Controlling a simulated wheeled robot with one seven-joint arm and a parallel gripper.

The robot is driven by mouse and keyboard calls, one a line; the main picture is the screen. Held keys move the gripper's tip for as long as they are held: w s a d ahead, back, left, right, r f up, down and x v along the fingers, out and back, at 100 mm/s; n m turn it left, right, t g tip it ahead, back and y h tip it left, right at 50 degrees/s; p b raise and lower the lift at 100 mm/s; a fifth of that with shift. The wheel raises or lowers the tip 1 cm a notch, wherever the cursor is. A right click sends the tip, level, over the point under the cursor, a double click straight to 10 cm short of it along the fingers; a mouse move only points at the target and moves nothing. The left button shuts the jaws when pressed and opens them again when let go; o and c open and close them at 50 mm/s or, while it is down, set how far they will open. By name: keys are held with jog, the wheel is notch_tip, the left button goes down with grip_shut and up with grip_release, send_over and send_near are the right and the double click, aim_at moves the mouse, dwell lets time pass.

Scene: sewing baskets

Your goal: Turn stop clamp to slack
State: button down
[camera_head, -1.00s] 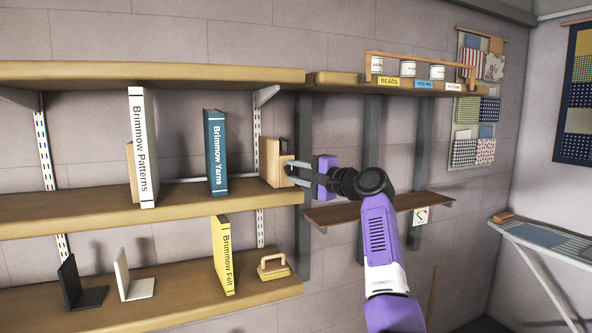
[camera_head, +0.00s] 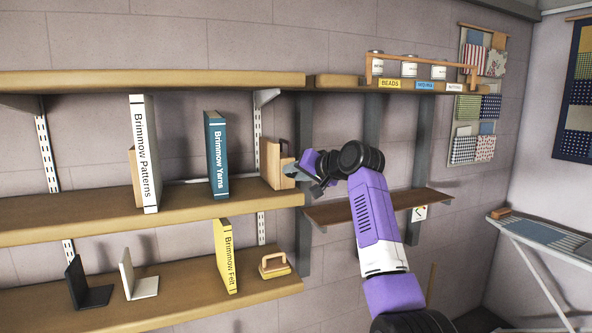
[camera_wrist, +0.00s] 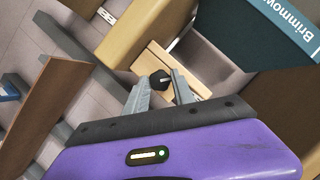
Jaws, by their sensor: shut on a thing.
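A pale wooden block-like stop (camera_head: 271,164) stands at the right end of the middle shelf in the head view. In the wrist view its light wooden face (camera_wrist: 185,72) carries a small black knob (camera_wrist: 157,79) with a pale mark. My gripper (camera_wrist: 162,82) is shut on this knob, one grey finger on each side. In the head view my gripper (camera_head: 292,170) reaches the stop from the right, and its fingers cover the knob. The lettering or scale around the knob is not readable.
The Brimmow Yarns book (camera_head: 217,153) and Brimmow Patterns book (camera_head: 145,155) stand left of the stop. A yellow Brimmow Felt book (camera_head: 226,256) stands on the shelf below. A narrow brown shelf (camera_head: 375,207) is beneath my arm.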

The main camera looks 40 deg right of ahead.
jog(key=n+g+h+p, duration=0.1)
jog(key=n, duration=0.1)
jog(key=shift+a+n+h, duration=0.1)
jog(key=shift+n+h, duration=0.2)
jog(key=shift+a+f+n+g+h+p, duration=0.1)
jog(key=shift+n+g+h+p, duration=0.2)
jog(key=shift+n+h, duration=0.65)
jog(key=shift+n+y, duration=0.25)
jog(key=shift+n, duration=0.1)
jog(key=c, duration=1.1)
grip_release()
jog(key=shift+o, duration=0.2)
jog(key=b+v, duration=0.2)
jog(key=v, duration=0.5)
jog(key=shift+s, duration=0.3)
jog(key=shift+a, duration=0.15)
